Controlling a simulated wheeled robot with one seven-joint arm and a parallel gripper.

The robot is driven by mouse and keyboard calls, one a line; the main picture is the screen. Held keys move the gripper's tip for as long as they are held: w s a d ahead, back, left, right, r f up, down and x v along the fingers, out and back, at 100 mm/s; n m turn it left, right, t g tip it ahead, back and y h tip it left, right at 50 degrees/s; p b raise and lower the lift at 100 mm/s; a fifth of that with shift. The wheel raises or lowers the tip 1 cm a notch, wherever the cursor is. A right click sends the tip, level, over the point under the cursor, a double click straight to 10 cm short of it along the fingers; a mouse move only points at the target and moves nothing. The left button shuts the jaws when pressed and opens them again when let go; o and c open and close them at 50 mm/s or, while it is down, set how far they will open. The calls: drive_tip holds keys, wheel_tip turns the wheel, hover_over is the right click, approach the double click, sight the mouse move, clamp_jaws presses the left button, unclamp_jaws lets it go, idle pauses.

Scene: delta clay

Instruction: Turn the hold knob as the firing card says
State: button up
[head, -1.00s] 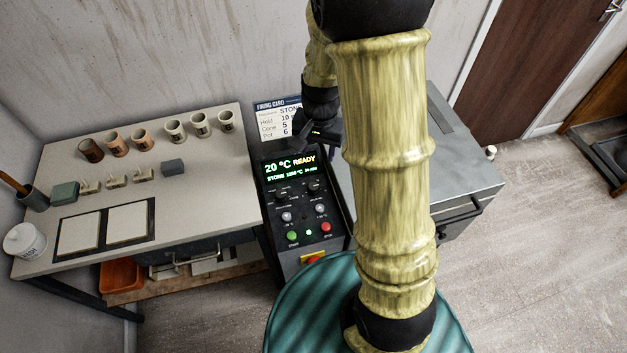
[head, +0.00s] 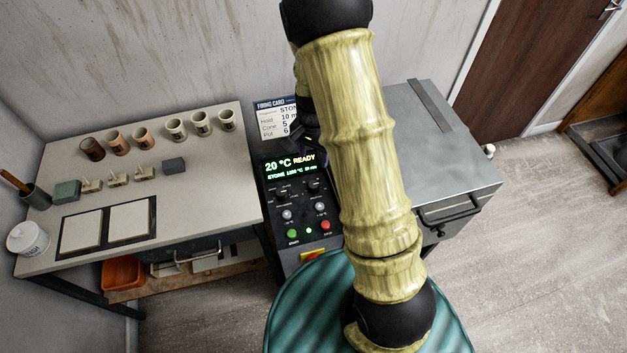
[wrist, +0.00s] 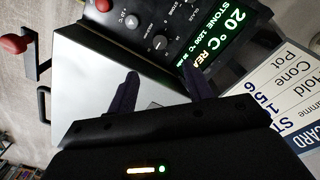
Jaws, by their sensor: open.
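The firing card (head: 272,120) stands behind the control panel. It reads programme STON, cut off by my arm, Hold 10 m, Cone 5, Pot 6; it also shows, turned, in the wrist view (wrist: 270,95). The panel display (head: 290,167) reads 20 °C READY, with a smaller STONE line that seems to end in 30 min. The hold knob (head: 313,184) is the right one of two dark knobs below the display; it shows in the wrist view (wrist: 160,43). My gripper (wrist: 160,84) is open and empty, above and apart from the knob. In the head view my arm mostly hides it.
Below the knobs are silver buttons, a green button (head: 292,234) and a red button (head: 325,225). The grey kiln (head: 430,150) with a handle is to the right. A worktable (head: 205,150) with cups, tiles and small blocks is to the left.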

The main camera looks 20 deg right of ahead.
sight(314, 184)
wheel_tip(314, 184, down, 13)
drive_tip(key=shift+f+p, duration=0.2)
drive_tip(key=shift+p, duration=0.65)
drive_tip(key=c, duration=1)
